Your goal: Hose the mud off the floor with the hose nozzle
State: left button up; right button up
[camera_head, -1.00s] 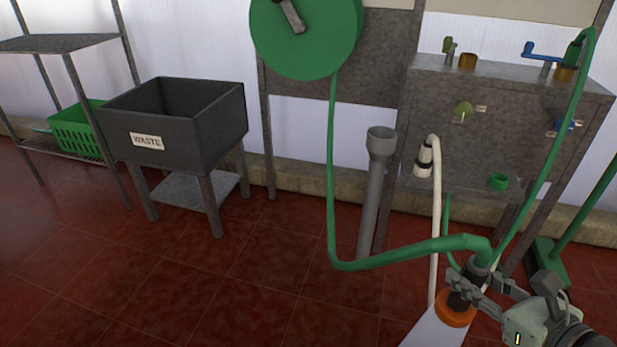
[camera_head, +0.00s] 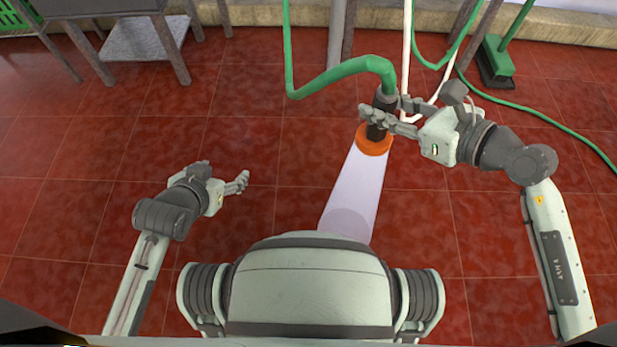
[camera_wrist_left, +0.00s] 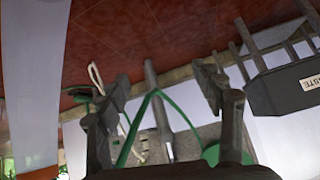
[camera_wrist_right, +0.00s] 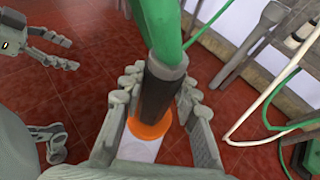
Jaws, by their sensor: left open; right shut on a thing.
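My right gripper (camera_head: 388,122) is shut on the hose nozzle (camera_head: 381,112), a black body with an orange tip pointing down. A pale spray cone (camera_head: 353,190) leaves the tip and reaches the floor just in front of my base. The green hose (camera_head: 335,76) joins the nozzle's top. The right wrist view shows the nozzle (camera_wrist_right: 156,92) between both fingers. My left gripper (camera_head: 242,183) is open and empty above the floor, left of the spray. The red tiled floor (camera_head: 265,150) shows darker mottling, but I cannot make out distinct mud.
A dark stand with a lower shelf (camera_head: 145,42) is at the back left. A green broom (camera_head: 497,58) stands at the back right. A thin green hose (camera_head: 540,110) lies across the floor on the right. The middle floor is clear of objects.

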pick_arm(q)
jog(key=d+r+t+h+b, duration=0.3)
jog(key=d+r+t, duration=0.2)
jog(key=r, duration=0.8)
jog(key=w+d+r+m+t+h+b, duration=0.1)
jog(key=d+r+t+h+b, duration=0.2)
jog(key=r, duration=1)
jog(key=d+t, duration=0.2)
jog(key=d, duration=0.1)
jog(key=shift+w+t, duration=0.2)
jog(key=shift+t, duration=0.2)
pick_arm(e)
jog(key=s+a+f+n+g+y, duration=0.3)
jog(key=s+a+f+n+g, duration=0.3)
jog(key=a+f, duration=0.3)
jog(key=shift+s+a+y, duration=0.4)
jog(key=shift+s+a, duration=0.5)
jog(key=shift+a, duration=0.35)
pick_arm(q)
jog(key=shift+a+f, duration=0.1)
jog(key=shift+f, duration=0.05)
notch_tip(320, 180, down, 4)
jog(key=b, duration=0.4)
jog(key=shift+f, duration=0.1)
pick_arm(e)
jog(key=d, duration=0.9)
jog(key=shift+d, duration=0.35)
